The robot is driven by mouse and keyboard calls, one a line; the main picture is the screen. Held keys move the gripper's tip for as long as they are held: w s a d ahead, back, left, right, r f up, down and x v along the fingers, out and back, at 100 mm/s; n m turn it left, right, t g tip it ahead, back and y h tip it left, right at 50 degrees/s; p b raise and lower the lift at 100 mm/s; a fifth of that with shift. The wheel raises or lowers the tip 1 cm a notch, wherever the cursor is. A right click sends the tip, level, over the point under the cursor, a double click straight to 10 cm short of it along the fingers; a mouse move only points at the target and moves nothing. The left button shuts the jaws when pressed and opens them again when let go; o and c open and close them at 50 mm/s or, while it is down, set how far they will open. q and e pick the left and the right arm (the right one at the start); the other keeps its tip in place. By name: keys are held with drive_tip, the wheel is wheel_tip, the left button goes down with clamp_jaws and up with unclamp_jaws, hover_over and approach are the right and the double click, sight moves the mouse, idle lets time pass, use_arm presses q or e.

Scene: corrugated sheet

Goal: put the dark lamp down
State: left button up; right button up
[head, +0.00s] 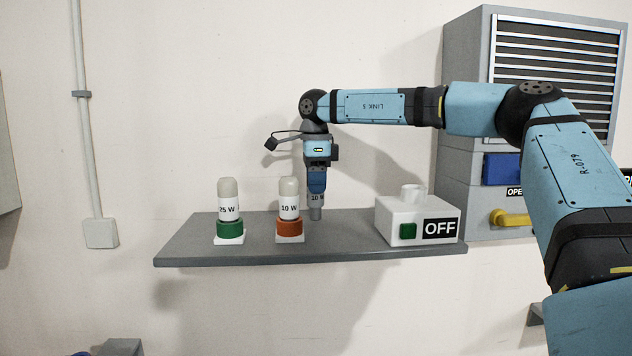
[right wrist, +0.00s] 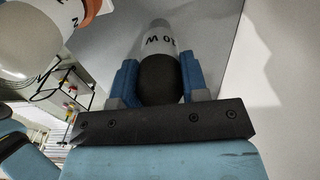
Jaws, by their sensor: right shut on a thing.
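My right gripper (head: 317,188) points straight down over the shelf and is shut on the dark lamp (head: 316,211). The lamp hangs upright with its grey lower end at the shelf; I cannot tell whether it touches. In the right wrist view, its dark bulb (right wrist: 158,78) sits between the two blue fingers, with a pale band with print beyond it. The grey shelf (head: 340,248) is fixed to the wall. My left gripper is not in view.
A 10 W lamp (head: 289,198) stands in an orange holder just left of my gripper. A 25 W lamp (head: 228,201) stands in a green holder farther left. A white box (head: 392,222) with a top socket and an OFF sign stands right. Bare shelf lies between gripper and box.

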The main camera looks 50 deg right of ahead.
drive_tip(key=shift+f, duration=0.35)
drive_tip(key=shift+d, duration=0.1)
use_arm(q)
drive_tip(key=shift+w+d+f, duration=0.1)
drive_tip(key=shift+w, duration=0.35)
use_arm(e)
drive_tip(key=shift+f, duration=0.2)
drive_tip(key=o, duration=0.8)
drive_tip(key=shift+o, duration=0.7)
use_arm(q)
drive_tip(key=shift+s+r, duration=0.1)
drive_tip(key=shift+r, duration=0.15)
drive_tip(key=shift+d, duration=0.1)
use_arm(e)
drive_tip(key=shift+r, duration=0.1)
